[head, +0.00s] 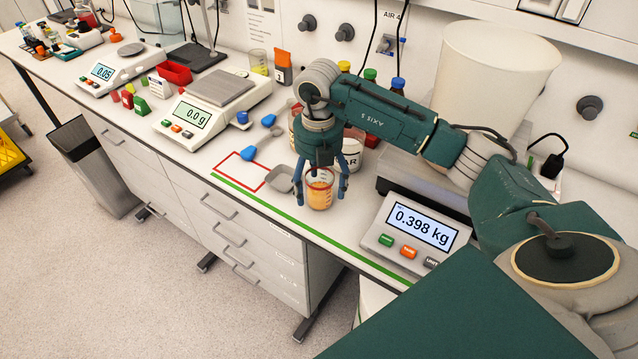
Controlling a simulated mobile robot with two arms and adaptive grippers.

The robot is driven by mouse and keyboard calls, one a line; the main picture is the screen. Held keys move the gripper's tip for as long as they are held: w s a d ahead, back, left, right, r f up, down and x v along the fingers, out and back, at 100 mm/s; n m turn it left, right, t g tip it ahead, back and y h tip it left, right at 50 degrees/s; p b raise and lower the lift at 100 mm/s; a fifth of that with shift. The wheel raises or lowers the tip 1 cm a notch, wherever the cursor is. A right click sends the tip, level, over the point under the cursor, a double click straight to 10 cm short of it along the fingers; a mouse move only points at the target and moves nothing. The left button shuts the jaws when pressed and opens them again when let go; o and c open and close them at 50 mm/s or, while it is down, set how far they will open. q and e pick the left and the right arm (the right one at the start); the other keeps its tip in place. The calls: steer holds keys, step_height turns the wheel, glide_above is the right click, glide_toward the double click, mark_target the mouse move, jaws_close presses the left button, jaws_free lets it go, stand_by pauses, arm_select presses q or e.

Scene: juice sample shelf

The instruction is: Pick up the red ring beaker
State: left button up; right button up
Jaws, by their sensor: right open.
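The red ring beaker (320,190) stands upright on the bench near its front edge, with orange liquid in it and red at its rim. My right gripper (319,194) comes down over it from above. Its blue fingers are open, one on the left and one on the right of the beaker. I cannot tell whether the fingers touch the glass. The gripper's body hides part of the beaker's top. My left gripper is not in view.
A grey weighing dish (280,180) lies close left of the beaker. A scale reading 0.398 kg (420,228) stands to the right, with a large white bucket (490,85) behind. A white jar (352,152) stands behind the gripper. A balance (215,100) is further left.

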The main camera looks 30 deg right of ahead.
step_height(320, 180, down, 2)
steer(key=shift+s+f, duration=0.1)
steer(key=shift+f, duration=0.3)
steer(key=shift+c, duration=1.3)
steer(key=c, duration=1.2)
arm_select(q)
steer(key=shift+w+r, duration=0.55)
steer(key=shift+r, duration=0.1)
arm_select(e)
steer(key=shift+o, duration=0.2)
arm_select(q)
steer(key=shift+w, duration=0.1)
arm_select(e)
steer(key=shift+r, duration=0.2)
